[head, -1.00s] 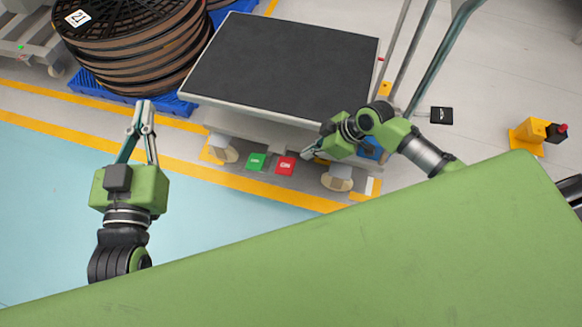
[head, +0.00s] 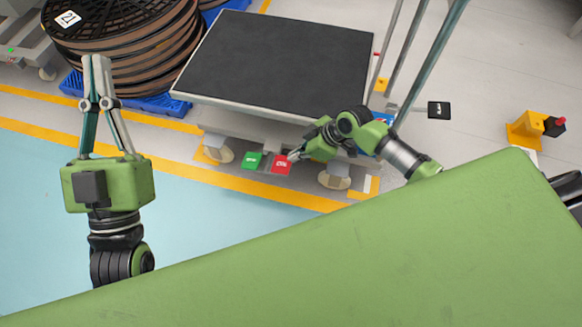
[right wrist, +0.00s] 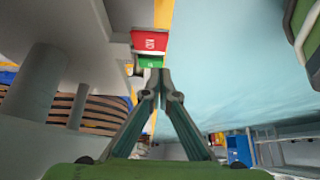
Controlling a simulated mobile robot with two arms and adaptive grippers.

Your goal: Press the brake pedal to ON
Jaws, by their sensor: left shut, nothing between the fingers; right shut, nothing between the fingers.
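A red pedal (head: 281,165) with white lettering sits low at the near edge of the cart (head: 240,123), just right of a green pedal (head: 252,160). My right gripper (head: 291,156) is shut and empty, its tips at the upper right of the red pedal; I cannot tell whether they touch. In the right wrist view the red pedal (right wrist: 150,41) and the green pedal (right wrist: 150,61) show just beyond the shut fingertips (right wrist: 160,75). My left gripper (head: 97,62) is shut and empty, raised at the left, away from the pedals.
A stack of dark reels (head: 125,45) on a blue pallet (head: 150,102) stands left of the cart. Cart casters (head: 336,178) flank the pedals. Yellow floor lines (head: 230,183) run in front. A yellow block (head: 526,130) lies far right. Blue floor at lower left is clear.

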